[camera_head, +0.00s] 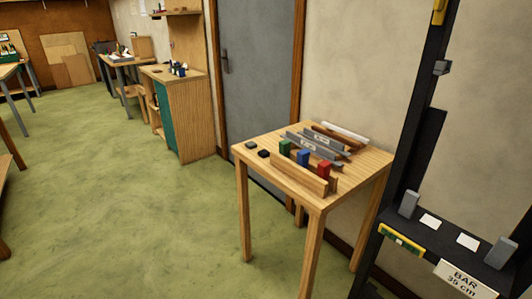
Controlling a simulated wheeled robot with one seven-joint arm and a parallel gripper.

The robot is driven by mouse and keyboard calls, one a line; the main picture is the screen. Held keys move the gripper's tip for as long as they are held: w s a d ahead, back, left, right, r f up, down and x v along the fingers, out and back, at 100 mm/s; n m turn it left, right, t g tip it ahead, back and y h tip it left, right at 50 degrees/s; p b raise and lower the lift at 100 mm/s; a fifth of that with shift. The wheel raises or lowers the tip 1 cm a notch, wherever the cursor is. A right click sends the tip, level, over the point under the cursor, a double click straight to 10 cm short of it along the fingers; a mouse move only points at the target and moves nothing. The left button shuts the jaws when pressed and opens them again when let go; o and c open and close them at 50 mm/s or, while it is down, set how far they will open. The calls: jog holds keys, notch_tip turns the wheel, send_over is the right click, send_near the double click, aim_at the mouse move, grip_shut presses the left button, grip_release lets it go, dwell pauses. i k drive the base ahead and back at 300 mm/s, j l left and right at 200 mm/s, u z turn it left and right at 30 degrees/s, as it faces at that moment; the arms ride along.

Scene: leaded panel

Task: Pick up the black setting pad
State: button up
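My gripper is not in view.
The wooden table (250,155) also holds a wooden rack (298,174) with green, blue and red blocks, and several long strips behind. A black frame (412,160) with a "BAR 35 cm" label stands at right. Green floor (140,230) to the left is clear.

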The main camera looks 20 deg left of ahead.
aim_at(264, 154)
jog(key=i+j+u, duration=0.15)
jog(key=u, duration=0.3)
jog(key=i+u, duration=0.3)
jog(key=u, duration=0.15)
jog(key=i+u, duration=0.25)
jog(key=u, duration=0.25)
jog(key=i+u, duration=0.25)
jog(key=i, duration=0.35)
jog(key=i+j+z, duration=0.1)
jog(key=i+z, duration=0.2)
jog(key=i+j+z, duration=0.3)
jog(key=i, duration=0.2)
jog(key=i+j+z, duration=0.15)
jog(key=i+z, duration=0.15)
jog(key=i, duration=0.05)
